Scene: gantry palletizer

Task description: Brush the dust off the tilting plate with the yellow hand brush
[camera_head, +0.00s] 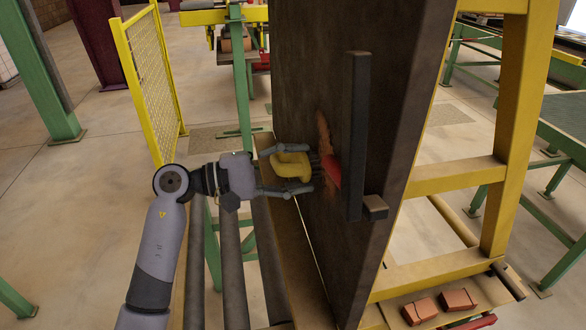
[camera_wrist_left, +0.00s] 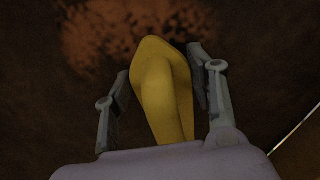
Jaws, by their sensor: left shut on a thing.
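The yellow hand brush (camera_head: 290,165) is held in my left gripper (camera_head: 300,170), whose fingers lie on either side of it. The brush points at the face of the dark brown tilting plate (camera_head: 310,60), which stands steeply tilted. Orange-brown dust (camera_head: 324,132) lies in a patch on the plate, just beyond the brush. In the left wrist view the brush (camera_wrist_left: 165,85) sits between the fingers, with speckled dust (camera_wrist_left: 125,35) above it. I cannot tell whether the bristles touch the plate. My right gripper is not in view.
A dark upright bar (camera_head: 356,130) stands out from the plate, with a red part (camera_head: 332,170) beside it. A yellow frame (camera_head: 515,130) stands right of the plate. Bricks (camera_head: 420,310) lie low at the right. A yellow mesh fence (camera_head: 150,75) stands behind my left arm.

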